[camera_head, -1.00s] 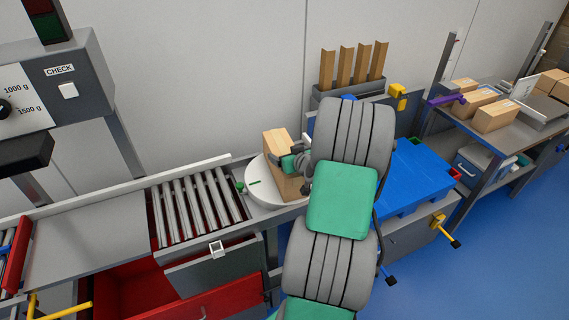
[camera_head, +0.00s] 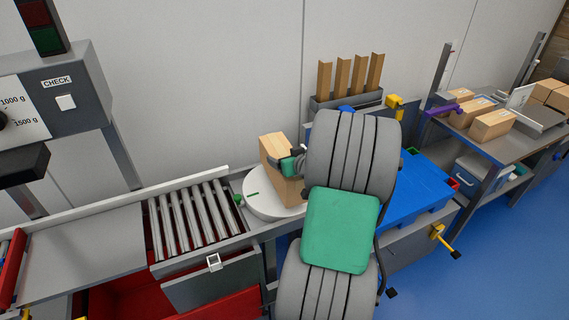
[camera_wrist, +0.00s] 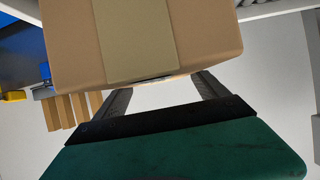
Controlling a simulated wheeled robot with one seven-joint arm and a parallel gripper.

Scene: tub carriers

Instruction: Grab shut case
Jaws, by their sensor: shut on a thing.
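The shut case is a closed brown cardboard box with a lighter tape strip. In the head view the case (camera_head: 277,152) stands upright at the white round turntable (camera_head: 259,207). My gripper (camera_head: 297,163) is at its right side, shut on it. In the wrist view the case (camera_wrist: 205,38) fills the top of the picture, and the fingers of my gripper (camera_wrist: 165,85) reach to it from below. The fingertips are hidden by the case. Whether the case touches the turntable is hard to tell.
A roller conveyor (camera_head: 193,218) lies left of the turntable. A blue pallet-like platform (camera_head: 425,185) is to the right, behind my arm. A bin of cardboard posts (camera_head: 346,98) stands at the back. A bench (camera_head: 500,140) at the far right carries several boxes.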

